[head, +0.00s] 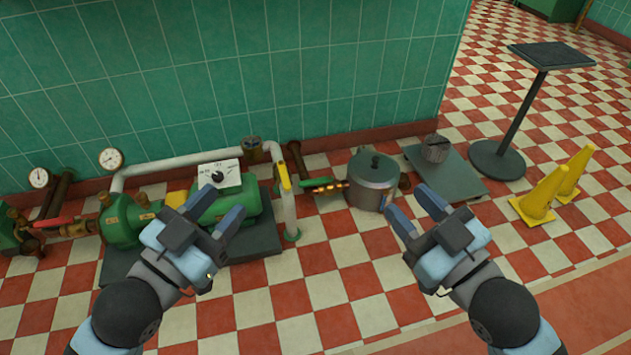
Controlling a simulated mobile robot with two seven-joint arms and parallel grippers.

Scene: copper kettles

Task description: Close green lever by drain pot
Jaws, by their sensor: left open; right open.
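A grey lidded pot (371,180) stands on the checkered floor near the wall. A small green lever (322,187) lies along a short pipe just left of the pot, running roughly level toward it; its exact angle is hard to make out. My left gripper (222,202) is open and empty in front of the green pump, left of the lever. My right gripper (407,198) is open and empty, its fingers in front and to the right of the pot. Neither gripper appears to touch the lever.
A green pump (123,220) with a dial box (219,174) and a white pipe (289,212) with a yellow handle (284,176) stand left. Floor between my arms is clear.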

